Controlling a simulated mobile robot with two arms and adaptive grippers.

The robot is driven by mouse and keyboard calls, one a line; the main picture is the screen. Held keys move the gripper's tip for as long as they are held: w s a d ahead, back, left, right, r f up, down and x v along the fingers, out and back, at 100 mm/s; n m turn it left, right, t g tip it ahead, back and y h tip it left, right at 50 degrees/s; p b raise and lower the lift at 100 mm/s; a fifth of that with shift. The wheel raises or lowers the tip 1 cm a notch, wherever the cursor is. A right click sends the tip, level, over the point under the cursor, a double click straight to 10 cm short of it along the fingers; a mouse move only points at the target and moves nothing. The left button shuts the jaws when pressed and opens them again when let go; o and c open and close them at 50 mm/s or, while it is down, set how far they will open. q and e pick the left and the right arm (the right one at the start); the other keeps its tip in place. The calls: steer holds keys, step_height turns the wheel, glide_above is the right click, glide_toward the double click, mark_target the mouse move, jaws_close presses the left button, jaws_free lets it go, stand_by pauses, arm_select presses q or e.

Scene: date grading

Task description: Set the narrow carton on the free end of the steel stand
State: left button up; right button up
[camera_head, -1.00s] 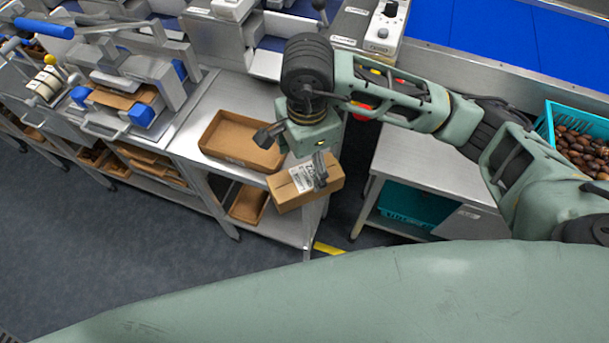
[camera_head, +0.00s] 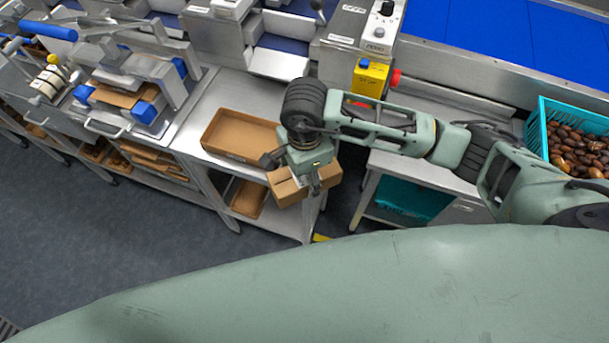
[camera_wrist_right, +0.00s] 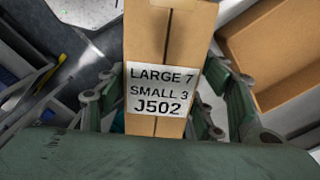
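The narrow carton (camera_head: 287,190) is brown cardboard and is seen at the front right end of the steel stand (camera_head: 203,120), beside an open brown tray. Its underside and its contact with the stand are hidden. In the right wrist view the carton (camera_wrist_right: 160,38) shows a white label reading LARGE 7, SMALL 3, J502. My right gripper (camera_head: 312,188) is over the carton, hiding the label in the head view. In the wrist view its fingers flank the carton, with small gaps showing beside it, so it looks open. My left gripper is not in view.
The open brown tray (camera_head: 238,136) takes up the stand's middle, close to the carton. A steel table (camera_head: 400,168) stands to the right across a gap. A teal crate of dates (camera_head: 548,112) is at far right. A yellow switch box (camera_head: 370,78) stands behind my arm.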

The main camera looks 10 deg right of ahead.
steer(key=c, duration=0.9)
steer(key=shift+r, duration=0.1)
steer(key=shift+c, duration=1)
steer(key=shift+r, duration=0.1)
